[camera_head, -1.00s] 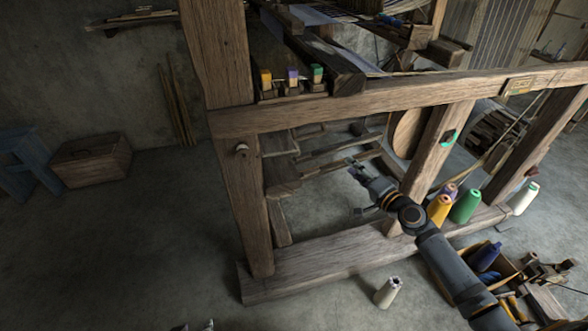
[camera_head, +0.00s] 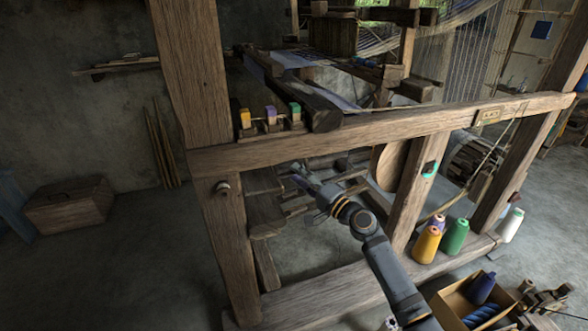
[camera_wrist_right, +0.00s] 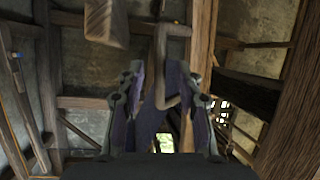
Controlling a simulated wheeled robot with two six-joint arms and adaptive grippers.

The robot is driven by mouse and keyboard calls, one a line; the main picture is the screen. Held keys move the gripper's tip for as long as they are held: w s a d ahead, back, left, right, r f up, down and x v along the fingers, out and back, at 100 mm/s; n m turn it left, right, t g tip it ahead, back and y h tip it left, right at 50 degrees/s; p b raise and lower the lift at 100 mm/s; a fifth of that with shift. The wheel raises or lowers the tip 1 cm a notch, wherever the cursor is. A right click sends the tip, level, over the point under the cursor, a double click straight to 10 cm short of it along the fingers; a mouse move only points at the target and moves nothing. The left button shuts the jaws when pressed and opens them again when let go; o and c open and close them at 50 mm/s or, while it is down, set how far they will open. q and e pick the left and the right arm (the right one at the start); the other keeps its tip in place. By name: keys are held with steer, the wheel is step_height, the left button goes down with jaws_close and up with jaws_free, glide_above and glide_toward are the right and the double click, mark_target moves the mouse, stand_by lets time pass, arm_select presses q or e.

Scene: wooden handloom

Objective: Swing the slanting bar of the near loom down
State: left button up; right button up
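The near loom's wooden frame (camera_head: 350,134) fills the middle of the head view. My right gripper (camera_head: 303,184) reaches through the frame, below the long top rail. In the right wrist view the right gripper (camera_wrist_right: 157,75) is open, its fingers apart. A bent wooden bar (camera_wrist_right: 161,60) runs down in line with the gap between the fingers, with a crosspiece at its top. I cannot tell its depth or whether the fingers touch it. I cannot tell for sure whether it is the slanting bar. My left gripper is out of view.
Coloured yarn cones (camera_head: 427,243) stand on the lower beam at the right. An open box (camera_head: 450,307) with yarn is on the floor. A post (camera_head: 412,195) stands right of my forearm.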

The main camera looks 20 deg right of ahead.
steer(key=shift+x, duration=1.2)
steer(key=shift+c, duration=0.2)
jaws_close()
steer(key=shift+f, duration=0.1)
